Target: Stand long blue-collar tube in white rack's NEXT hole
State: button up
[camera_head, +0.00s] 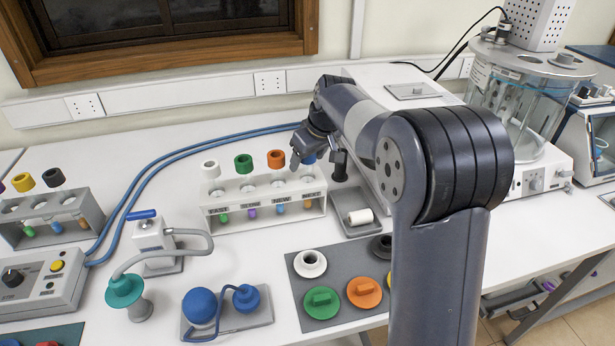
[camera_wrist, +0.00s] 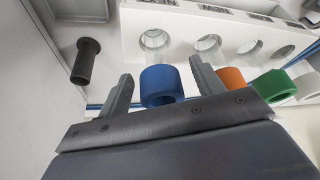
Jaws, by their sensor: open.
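The white rack (camera_head: 265,214) stands at the back of the bench, with several round holes and a label under each; the label at its right end appears to read NEXT. My gripper (camera_wrist: 161,71) is open, one finger on each side. I cannot tell whether the fingers touch it.
A dark upright cylinder (camera_wrist: 85,60) stands close beside my gripper. A grey tray (camera_head: 370,228) with a white roll lies right of the rack. Blue hoses (camera_head: 150,178) run at left.

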jog(key=v, duration=1.1)
jog(key=shift+b, duration=0.35)
